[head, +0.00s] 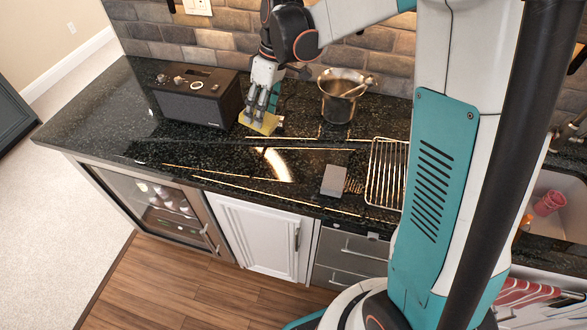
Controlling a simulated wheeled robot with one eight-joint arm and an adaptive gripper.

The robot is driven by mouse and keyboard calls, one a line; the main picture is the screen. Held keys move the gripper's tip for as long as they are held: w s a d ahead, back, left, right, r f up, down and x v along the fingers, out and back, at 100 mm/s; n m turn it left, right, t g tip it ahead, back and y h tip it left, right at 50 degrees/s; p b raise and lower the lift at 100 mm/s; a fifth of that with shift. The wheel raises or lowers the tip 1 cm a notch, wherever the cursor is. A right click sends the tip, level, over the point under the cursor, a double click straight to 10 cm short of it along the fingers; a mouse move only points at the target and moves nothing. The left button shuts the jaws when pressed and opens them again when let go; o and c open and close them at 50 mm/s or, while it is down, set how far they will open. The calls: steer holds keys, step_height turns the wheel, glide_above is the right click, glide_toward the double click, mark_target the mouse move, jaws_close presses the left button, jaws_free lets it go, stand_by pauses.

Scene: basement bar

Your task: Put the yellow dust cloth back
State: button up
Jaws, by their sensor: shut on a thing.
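The yellow dust cloth (258,124) is at the fingertips of my gripper (261,110), over the dark granite counter (205,150). It looks flat, and I cannot tell whether it touches the counter or hangs just above it. The fingers cover part of the cloth's upper side.
A metal pot (341,101) stands on the right near the brick wall. A grey block (334,180) and a wire rack (384,172) lie farther right. The counter's front left is clear.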

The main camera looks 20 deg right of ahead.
steer(key=s+d+r+n+h+p, duration=0.1)
steer(key=s+d+r+n+h, duration=0.15)
steer(key=s+d, duration=0.45)
steer(key=shift+m+h, duration=0.25)
steer(key=shift+m, duration=0.1)
steer(key=f+b, duration=0.1)
steer(key=f, duration=0.5)
steer(key=f+b, duration=0.2)
steer(key=f, duration=0.4)
steer(key=a+f+b, duration=0.1)
steer(key=f, duration=0.6)
steer(key=shift+s+b, duration=0.35)
steer(key=shift+s, duration=0.05)
steer(key=shift+c, duration=0.3)
steer(key=o, duration=1)
steer(key=shift+r, duration=0.1)
